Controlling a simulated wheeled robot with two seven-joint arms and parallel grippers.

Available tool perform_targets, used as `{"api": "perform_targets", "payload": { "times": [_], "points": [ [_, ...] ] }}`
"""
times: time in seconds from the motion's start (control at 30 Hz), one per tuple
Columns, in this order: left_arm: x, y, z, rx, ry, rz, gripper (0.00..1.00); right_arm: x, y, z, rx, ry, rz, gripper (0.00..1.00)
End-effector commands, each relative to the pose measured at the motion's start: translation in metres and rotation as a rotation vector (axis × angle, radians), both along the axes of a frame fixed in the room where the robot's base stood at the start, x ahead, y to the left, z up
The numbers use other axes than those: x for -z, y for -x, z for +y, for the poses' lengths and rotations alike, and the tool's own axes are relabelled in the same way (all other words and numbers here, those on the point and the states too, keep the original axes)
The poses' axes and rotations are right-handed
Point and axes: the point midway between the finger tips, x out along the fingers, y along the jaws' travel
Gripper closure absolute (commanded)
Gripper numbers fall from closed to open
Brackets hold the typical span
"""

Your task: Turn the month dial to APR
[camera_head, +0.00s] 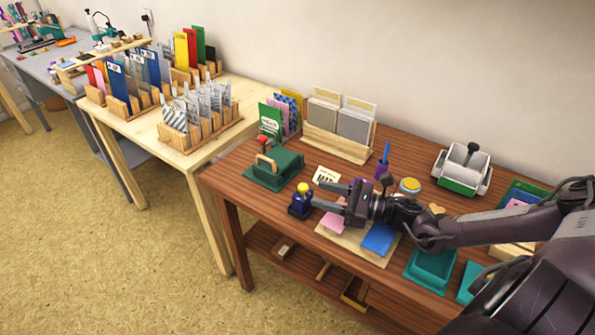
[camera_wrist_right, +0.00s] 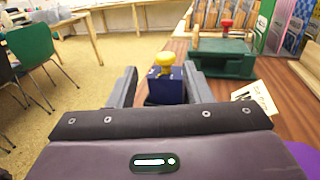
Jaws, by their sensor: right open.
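A dark blue block-shaped stamp (camera_head: 300,206) with a yellow knob (camera_head: 303,187) on top stands upright at the table's front left edge. The wrist view also shows the blue body (camera_wrist_right: 166,88) and yellow knob (camera_wrist_right: 165,60). My right gripper (camera_head: 319,195) is open just to the right of it, fingers pointing at it. In the wrist view the stamp shows between the fingers, beyond or near their tips; I cannot tell if they touch it. A cream card (camera_head: 326,176) behind appears to read MAR. No dial lettering is readable. My left gripper is not in view.
A green press (camera_head: 274,168) stands behind the stamp. The table's front edge is close.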

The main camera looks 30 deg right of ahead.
Motion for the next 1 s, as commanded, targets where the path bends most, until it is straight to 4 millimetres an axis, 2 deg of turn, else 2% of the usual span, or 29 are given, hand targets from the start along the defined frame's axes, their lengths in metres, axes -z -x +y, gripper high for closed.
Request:
{"api": "perform_targets", "payload": {
  "times": [0.23,0.5,0.7,1.0],
  "points": [
    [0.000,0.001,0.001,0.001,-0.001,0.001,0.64,-0.001,-0.007,0.006,0.001,-0.004,-0.002,0.55],
    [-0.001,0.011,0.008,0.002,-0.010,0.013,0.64,-0.002,-0.041,0.032,-0.001,-0.005,-0.004,0.55],
    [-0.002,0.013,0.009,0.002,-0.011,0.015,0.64,-0.001,-0.059,0.045,0.000,-0.003,-0.002,0.55],
    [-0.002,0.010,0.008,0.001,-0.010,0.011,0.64,0.000,-0.062,0.048,0.000,0.000,0.001,0.55]
  ]
}}
